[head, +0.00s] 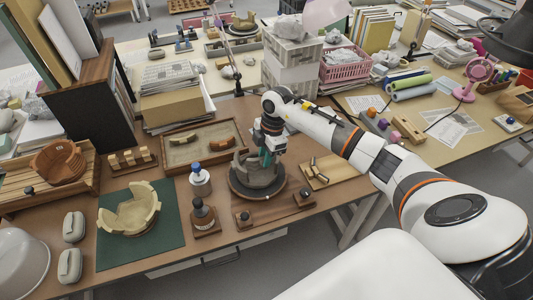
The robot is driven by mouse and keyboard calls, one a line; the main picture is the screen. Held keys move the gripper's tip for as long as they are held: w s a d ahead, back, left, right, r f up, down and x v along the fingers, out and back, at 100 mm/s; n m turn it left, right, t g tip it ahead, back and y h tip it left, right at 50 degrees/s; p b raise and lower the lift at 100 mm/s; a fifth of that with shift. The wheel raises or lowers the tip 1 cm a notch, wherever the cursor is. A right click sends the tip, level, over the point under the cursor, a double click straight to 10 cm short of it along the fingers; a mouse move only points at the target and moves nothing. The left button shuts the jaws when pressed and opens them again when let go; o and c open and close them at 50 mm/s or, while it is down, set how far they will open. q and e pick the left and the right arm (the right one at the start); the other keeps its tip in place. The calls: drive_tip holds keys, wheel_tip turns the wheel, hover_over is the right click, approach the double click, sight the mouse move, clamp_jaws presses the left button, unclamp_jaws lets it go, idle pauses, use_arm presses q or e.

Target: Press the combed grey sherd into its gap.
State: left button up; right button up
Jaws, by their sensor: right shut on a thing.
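A broken grey vessel (250,183) stands on a dark round turntable (241,194) in the middle of the near table. My right gripper (267,160) reaches down over the vessel from above. Its teal fingers are shut on a grey sherd at the vessel's wall. The sherd is mostly hidden by the fingers and blends with the grey wall, so its combing and how it sits in the gap cannot be made out. My left gripper is not in view.
Left of the turntable are a white bottle with a blue cap (200,183) and a dark bottle (203,214). A broken cream bowl (146,213) stands on a green mat (166,242). A sherd tray (176,162) lies behind; a wooden board (338,177) lies right.

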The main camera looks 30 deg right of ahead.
sight(266, 170)
drive_tip(key=shift+d+f+m, duration=0.25)
drive_tip(key=shift+f+m, duration=0.05)
drive_tip(key=shift+m, duration=0.5)
drive_tip(key=shift+f+b, duration=3.45)
drive_tip(key=shift+f, duration=0.25)
drive_tip(key=shift+w+f, duration=0.3)
drive_tip(key=shift+w, duration=0.05)
drive_tip(key=shift+w+d+f+b, duration=0.1)
drive_tip(key=shift+w+b, duration=0.15)
drive_tip(key=shift+b, duration=0.05)
drive_tip(key=shift+f, duration=0.1)
drive_tip(key=shift+f, duration=0.2)
drive_tip(key=o, duration=0.9)
